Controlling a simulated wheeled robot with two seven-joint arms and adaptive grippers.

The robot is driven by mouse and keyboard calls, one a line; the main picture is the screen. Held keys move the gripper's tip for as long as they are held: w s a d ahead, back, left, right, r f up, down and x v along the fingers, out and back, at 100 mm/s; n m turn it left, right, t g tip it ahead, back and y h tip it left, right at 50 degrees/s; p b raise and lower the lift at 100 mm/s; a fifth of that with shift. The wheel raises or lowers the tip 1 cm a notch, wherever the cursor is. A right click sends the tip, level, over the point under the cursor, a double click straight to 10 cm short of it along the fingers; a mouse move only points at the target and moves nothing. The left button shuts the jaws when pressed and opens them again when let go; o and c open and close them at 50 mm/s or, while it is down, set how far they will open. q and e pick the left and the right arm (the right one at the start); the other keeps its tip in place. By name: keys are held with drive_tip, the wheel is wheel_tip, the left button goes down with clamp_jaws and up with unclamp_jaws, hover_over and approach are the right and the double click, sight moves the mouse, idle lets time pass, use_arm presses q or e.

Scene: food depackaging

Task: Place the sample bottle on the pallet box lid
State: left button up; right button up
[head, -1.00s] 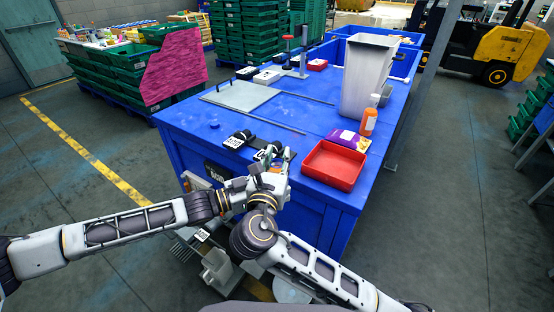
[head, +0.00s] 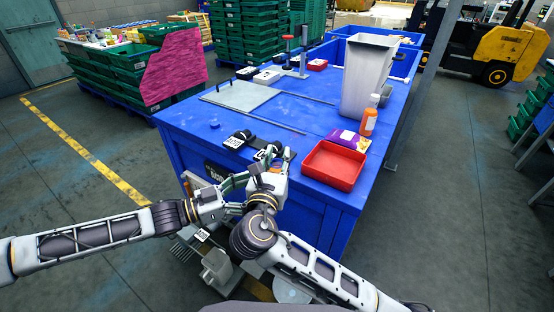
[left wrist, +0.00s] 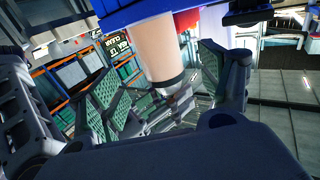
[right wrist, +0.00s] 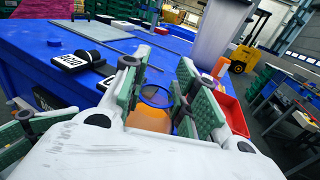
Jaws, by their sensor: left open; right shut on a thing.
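The sample bottle (right wrist: 150,118) is orange, with a dark blue ring at its top, between my right gripper's (right wrist: 158,88) green pads. In the head view my right gripper (head: 276,158) is shut on it at the front edge of the blue pallet box lid (head: 290,110); the bottle is mostly hidden there. The left wrist view shows a peach cylinder with a dark end (left wrist: 155,48), apparently this bottle. My left gripper (head: 238,194) is open, just left of and below the right one. Its green pads are spread apart in the left wrist view (left wrist: 162,90).
On the lid are a red tray (head: 335,165), a purple packet (head: 348,139), another orange bottle (head: 369,122), a tall grey bin (head: 368,78), black-and-white labelled pieces (head: 238,139) and a grey plate (head: 240,96). The lid's middle is largely clear.

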use_arm(q)
drive_tip(key=shift+v, duration=1.9)
